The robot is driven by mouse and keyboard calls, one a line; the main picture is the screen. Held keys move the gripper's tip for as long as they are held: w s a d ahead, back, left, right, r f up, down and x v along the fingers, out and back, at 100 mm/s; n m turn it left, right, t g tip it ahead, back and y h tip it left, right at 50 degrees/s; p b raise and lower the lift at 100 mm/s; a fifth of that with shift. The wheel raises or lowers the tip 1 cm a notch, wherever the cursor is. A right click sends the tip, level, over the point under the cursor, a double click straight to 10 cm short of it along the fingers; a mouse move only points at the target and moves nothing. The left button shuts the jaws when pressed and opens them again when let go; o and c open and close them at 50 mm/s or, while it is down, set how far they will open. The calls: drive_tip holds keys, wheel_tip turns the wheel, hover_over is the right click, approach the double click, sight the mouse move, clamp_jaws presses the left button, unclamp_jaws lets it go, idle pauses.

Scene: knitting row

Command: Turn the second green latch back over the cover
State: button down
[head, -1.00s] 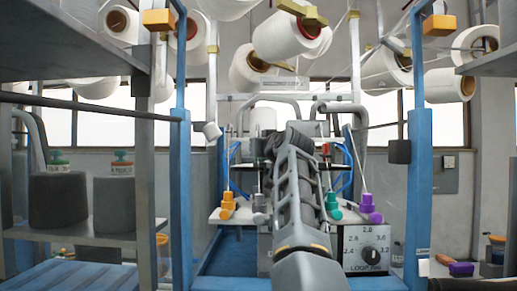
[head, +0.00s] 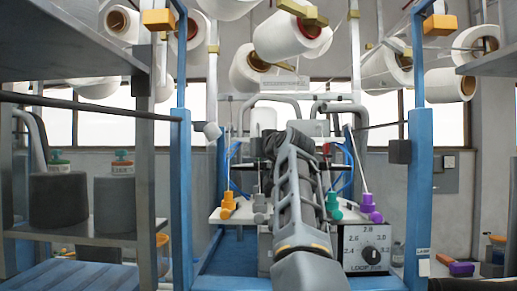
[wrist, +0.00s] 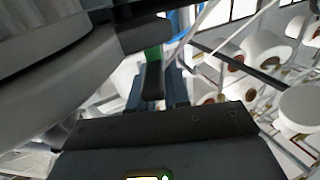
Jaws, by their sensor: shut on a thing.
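In the wrist view a small green piece (wrist: 153,54), which looks like part of a green latch, shows between dark grey parts. My gripper (wrist: 153,60) appears shut on it, with dark pieces above and below the green. Most of the latch is hidden, so its angle and whether it lies over the cover cannot be told.
White yarn cones (head: 290,36) hang above the machine. Blue posts (head: 420,190) stand on both sides. A dial box (head: 367,249) and a purple peg (head: 370,208) are right of my arm, an orange peg (head: 228,206) left. Grey cones (head: 58,200) stand on the left shelf.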

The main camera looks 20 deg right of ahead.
drive_tip(key=shift+d, duration=0.1)
drive_tip(key=c, duration=0.9)
unclamp_jaws()
drive_tip(key=shift+s+d+b, duration=0.2)
drive_tip(key=shift+s+b, duration=0.4)
drive_tip(key=shift+s, duration=1.35)
drive_tip(key=shift+s+d+b, duration=0.15)
drive_tip(key=shift+s+b, duration=0.4)
drive_tip(key=shift+s, duration=1.4)
drive_tip(key=shift+c, duration=0.2)
